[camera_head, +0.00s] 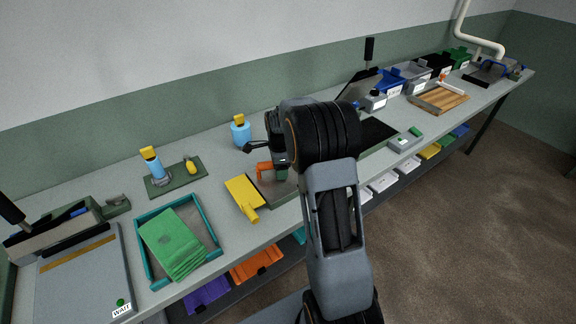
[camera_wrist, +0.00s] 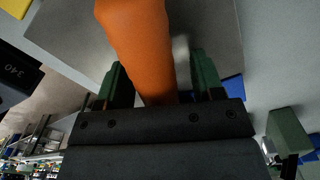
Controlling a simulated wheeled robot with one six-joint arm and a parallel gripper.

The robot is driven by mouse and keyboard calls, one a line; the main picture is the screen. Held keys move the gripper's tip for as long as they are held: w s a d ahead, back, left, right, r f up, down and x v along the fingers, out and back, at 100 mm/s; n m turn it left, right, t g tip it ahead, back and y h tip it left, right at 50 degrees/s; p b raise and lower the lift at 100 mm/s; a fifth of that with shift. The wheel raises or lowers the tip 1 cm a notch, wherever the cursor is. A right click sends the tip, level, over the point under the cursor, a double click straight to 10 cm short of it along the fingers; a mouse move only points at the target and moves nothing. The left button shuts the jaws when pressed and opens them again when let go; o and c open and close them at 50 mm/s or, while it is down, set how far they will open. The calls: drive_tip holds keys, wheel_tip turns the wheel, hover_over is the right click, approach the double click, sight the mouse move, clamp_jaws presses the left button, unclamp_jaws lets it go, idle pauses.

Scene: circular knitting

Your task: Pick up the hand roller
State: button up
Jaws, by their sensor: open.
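The hand roller (camera_head: 264,167) shows as an orange-handled tool on the grey bench, partly hidden by my arm in the head view. In the wrist view its thick orange handle (camera_wrist: 140,45) runs between the two green fingers of my gripper (camera_wrist: 160,88). The fingers are open, with a gap visible on the right side of the handle. In the head view my gripper (camera_head: 279,165) is low over the bench, right beside the orange part. The roller end is not clearly visible.
A yellow tool (camera_head: 243,195) lies close to the left. A blue bottle (camera_head: 240,133) stands behind. Bins and a wooden tray (camera_head: 438,98) are to the right.

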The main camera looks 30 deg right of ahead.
drive_tip(key=shift+c, duration=0.3)
drive_tip(key=c, duration=1)
